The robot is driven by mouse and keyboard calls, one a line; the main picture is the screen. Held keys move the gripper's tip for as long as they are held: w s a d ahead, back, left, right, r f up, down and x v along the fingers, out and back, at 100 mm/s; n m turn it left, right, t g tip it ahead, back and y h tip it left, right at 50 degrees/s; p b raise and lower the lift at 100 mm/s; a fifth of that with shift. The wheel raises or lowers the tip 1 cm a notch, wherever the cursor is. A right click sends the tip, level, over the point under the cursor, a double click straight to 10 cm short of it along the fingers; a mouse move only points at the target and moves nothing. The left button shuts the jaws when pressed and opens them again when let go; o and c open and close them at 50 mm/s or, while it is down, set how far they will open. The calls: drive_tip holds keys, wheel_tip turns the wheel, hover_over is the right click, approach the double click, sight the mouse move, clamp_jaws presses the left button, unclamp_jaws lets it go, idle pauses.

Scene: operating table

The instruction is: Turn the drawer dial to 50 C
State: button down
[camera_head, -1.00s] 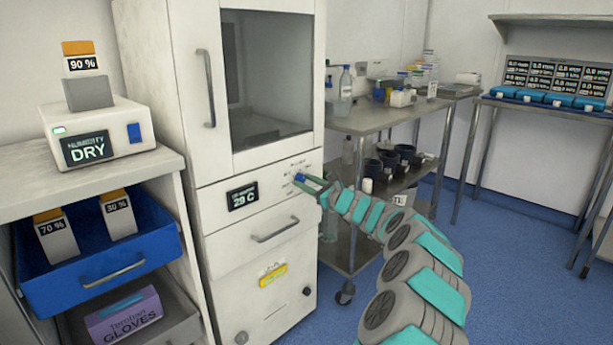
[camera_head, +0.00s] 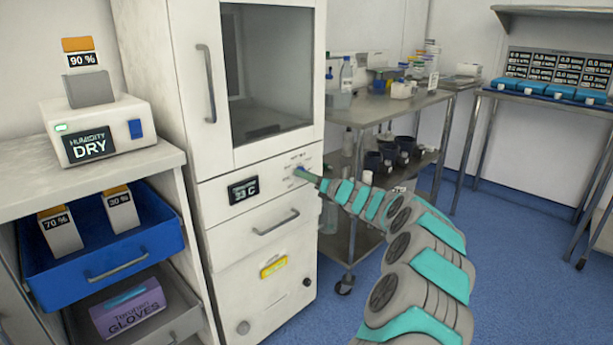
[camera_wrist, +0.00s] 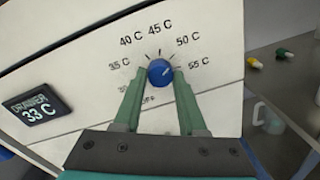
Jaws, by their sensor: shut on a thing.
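The blue drawer dial (camera_wrist: 160,72) is on the white cabinet's front panel, ringed by printed labels from 35 C on the left to 55 C on the right. The 50 C label (camera_wrist: 188,41) is at its upper right. OFF is below the dial, and a label at lower left is partly hidden by a finger. My gripper (camera_wrist: 160,77) is shut on the dial, one green finger on each side. A faint pale mark shows on the dial, but I cannot tell its exact direction. The drawer display (camera_wrist: 37,115) reads 33 C; it also shows in the head view (camera_head: 243,190).
Below the panel is a drawer handle (camera_head: 276,222). An open blue drawer (camera_head: 112,268) and a humidity unit (camera_head: 97,131) stand at left. A steel cart (camera_head: 385,110) with bottles and cups is right of the cabinet, close to my arm. Open floor lies at right.

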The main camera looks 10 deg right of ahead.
drive_tip(key=shift+f, duration=0.2)
idle(0.3)
drive_tip(key=shift+c, duration=2.4)
unclamp_jaws()
drive_tip(key=shift+r, duration=0.1)
drive_tip(key=b+v, duration=0.1)
drive_tip(key=v, duration=0.6)
drive_tip(key=shift+s+d, duration=0.2)
drive_tip(key=shift+s, duration=0.1)
